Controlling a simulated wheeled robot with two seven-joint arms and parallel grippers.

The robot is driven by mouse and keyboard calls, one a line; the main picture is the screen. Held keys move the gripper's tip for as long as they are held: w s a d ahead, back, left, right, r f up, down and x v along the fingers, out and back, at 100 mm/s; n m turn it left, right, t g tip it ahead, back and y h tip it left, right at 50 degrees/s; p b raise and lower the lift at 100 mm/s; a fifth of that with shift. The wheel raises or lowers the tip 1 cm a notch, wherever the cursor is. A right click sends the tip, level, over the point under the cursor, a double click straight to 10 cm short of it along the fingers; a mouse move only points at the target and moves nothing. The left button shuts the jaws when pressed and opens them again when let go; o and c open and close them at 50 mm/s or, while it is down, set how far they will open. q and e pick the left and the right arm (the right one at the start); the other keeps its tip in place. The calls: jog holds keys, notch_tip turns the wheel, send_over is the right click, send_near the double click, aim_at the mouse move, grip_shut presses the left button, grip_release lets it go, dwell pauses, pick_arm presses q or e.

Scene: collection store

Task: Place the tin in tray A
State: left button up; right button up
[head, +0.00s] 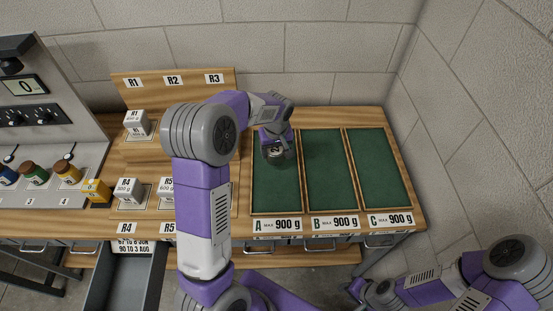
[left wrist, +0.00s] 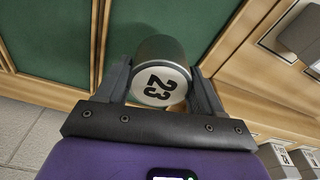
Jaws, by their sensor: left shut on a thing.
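The tin is over the back part of tray A (head: 275,192), a green-lined wooden tray labelled A, max 900 g. I cannot tell whether the tin touches the lining. My right gripper (head: 358,288) is low at the bottom right, away from the trays; its jaws are too small to read.
Tray B (head: 328,180) and tray C (head: 380,170) stand empty to the right. Coloured jars (head: 68,173) stand further left. A block wall is behind and to the right.

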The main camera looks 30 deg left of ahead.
aim_at(276, 152)
pick_arm(q)
jog(key=shift+f+b, duration=0.35)
jog(key=shift+f, duration=2.2)
jog(key=shift+f, duration=0.2)
jog(key=o, duration=1.1)
jog(key=shift+r, duration=0.1)
jog(key=shift+r, duration=0.1)
jog(key=shift+w+r, duration=0.1)
jog(key=shift+r, duration=0.3)
jog(key=r, duration=0.3)
jog(key=r+p, duration=0.1)
jog(key=r, duration=0.3)
jog(key=s+d+r, duration=0.1)
jog(key=r, duration=0.3)
jog(key=shift+s+r+p, duration=0.1)
jog(key=shift+p, duration=0.3)
